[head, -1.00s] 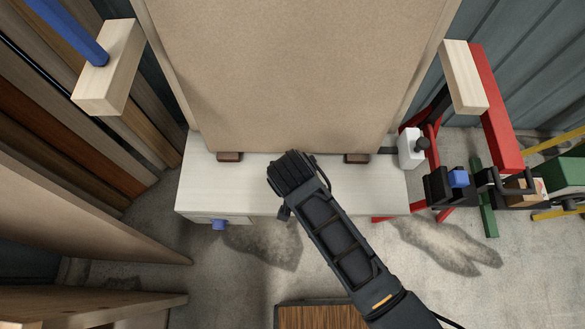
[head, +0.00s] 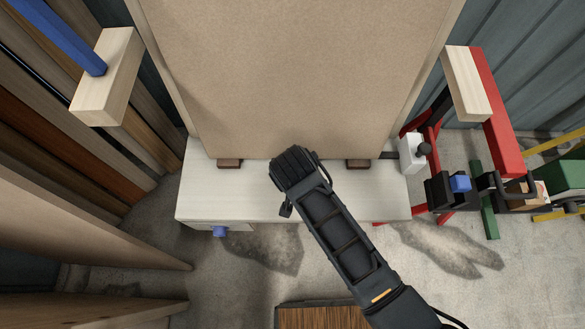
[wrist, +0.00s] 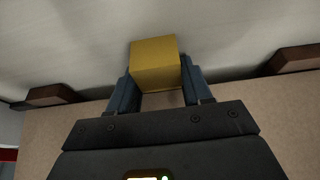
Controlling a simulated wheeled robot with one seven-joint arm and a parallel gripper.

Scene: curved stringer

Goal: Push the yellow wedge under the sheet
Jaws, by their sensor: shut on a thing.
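The yellow wedge (wrist: 155,62) sits between the two blue-grey fingers of my gripper (wrist: 158,78) in the wrist view, its blocky end pointing at the pale bench top. My gripper is shut on it. The large tan sheet (head: 310,80) stands on the white bench (head: 245,200); its face also fills the lower part of the wrist view (wrist: 270,135). In the head view my wrist hides the wedge and the fingers, at the sheet's lower edge. I cannot tell whether the wedge touches the sheet or goes under it.
Two dark brown blocks, left (head: 229,163) and right (head: 358,163), sit at the sheet's lower edge on either side of my wrist. A white block with a dark knob (head: 411,153) is at the bench's right end. A red frame (head: 492,110) stands right.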

